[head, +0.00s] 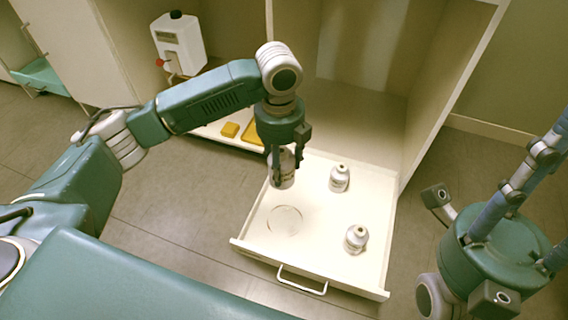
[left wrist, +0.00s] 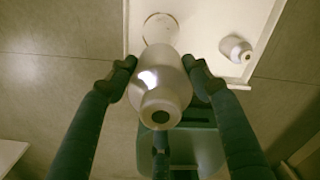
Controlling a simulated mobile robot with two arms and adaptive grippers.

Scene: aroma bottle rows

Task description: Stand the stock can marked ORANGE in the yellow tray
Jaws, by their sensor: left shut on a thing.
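My left gripper (head: 286,170) is shut on a pale can-like bottle (head: 282,178) above the drawer's back left part. In the left wrist view the bottle (left wrist: 160,85) sits between the two fingertips, its narrower dark-holed end toward the camera. I cannot read its label, so I cannot tell whether it says ORANGE. A yellow tray (head: 251,133) shows only partly behind the left gripper, on a white surface left of the drawer.
The open white drawer (head: 315,255) holds two similar bottles, one at the back (head: 340,179) and one at the front (head: 356,239). A ring outline (head: 285,220) marks its left floor. A white jug (head: 180,42) stands behind.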

